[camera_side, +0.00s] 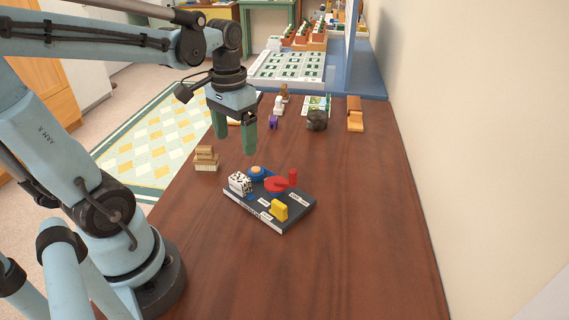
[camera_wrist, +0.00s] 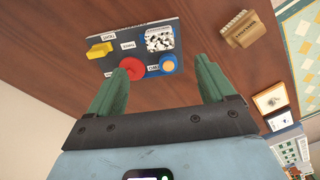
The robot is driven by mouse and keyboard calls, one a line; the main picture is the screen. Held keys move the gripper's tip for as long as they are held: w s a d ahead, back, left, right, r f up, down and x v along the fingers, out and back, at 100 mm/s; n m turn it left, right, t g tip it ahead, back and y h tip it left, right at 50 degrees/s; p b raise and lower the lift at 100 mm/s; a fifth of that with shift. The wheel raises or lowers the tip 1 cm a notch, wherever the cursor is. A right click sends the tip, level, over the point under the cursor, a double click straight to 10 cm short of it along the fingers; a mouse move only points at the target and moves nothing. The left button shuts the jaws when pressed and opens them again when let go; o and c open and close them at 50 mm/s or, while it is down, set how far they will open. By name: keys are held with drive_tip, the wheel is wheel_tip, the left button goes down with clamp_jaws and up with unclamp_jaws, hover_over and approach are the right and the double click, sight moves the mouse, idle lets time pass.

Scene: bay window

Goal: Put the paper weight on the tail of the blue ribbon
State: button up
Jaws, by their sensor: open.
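My gripper (camera_side: 236,145) is open and empty, hanging above the table left of and behind a dark board of coloured controls. In the wrist view, its green fingers (camera_wrist: 166,66) are spread apart near the board's edge. A dark, rounded, stone-like lump (camera_side: 317,120) stands farther back on the table, right of my gripper; it may be the paper weight, but I cannot be sure. It is not visible in the wrist view. I cannot make out a blue ribbon or its tail in either view.
The dark board (camera_side: 260,217) carries a spotted block, a blue button, a red piece and a yellow piece. A wooden brush-like block (camera_side: 206,158) stands left of it. An orange stand (camera_side: 355,115) and a purple item (camera_side: 272,122) are farther back. The front right table is clear.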

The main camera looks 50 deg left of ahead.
drive_tip(key=w+d+m+t, duration=0.2)
drive_tip(key=d+t, duration=0.5)
drive_tip(key=d, duration=0.3)
drive_tip(key=shift+w+f, duration=0.15)
drive_tip(key=shift+w, duration=0.15)
drive_tip(key=shift+a, duration=0.1)
idle(0.8)
